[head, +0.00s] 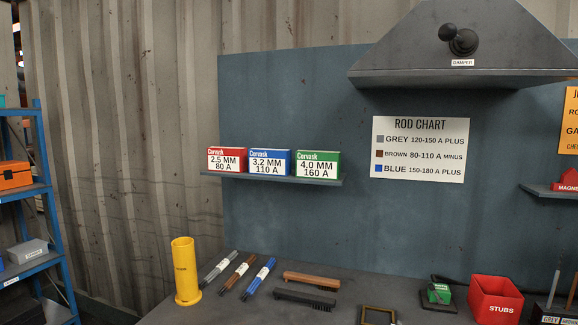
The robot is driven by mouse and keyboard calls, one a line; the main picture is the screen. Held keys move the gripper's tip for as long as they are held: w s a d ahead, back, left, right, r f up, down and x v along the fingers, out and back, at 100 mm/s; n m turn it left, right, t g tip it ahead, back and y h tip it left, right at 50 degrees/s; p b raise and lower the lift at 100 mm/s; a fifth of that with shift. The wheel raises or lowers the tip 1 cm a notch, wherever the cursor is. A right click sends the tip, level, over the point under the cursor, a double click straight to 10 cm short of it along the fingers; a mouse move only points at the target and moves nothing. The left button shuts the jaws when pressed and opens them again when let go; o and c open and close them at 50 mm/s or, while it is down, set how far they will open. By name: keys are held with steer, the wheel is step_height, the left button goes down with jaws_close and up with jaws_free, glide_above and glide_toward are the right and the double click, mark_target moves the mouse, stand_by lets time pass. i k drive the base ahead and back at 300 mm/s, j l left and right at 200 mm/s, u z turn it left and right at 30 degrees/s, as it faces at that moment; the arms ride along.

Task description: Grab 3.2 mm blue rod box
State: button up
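The blue rod box (270,163) is marked "3.2 MM 110 A" and stands upright on a small wall shelf (255,177). A red box (226,160) marked "2.5 MM 80 A" stands just to its left. A green box (318,165) marked "4.0 MM 160 A" stands just to its right. The front of the blue box is in full view. My gripper does not show in the head view.
Below the shelf is a dark bench (345,300) with a yellow tube (185,272), several rods, brushes (310,281) and a red stubs bin (495,299). A grey hood (463,45) overhangs at upper right. Blue shelving (48,215) stands at left. The space before the boxes looks clear.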

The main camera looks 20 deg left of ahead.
mark_target(269, 161)
steer(key=j+z, duration=0.45)
steer(key=j, duration=1.55)
steer(key=i, duration=0.05)
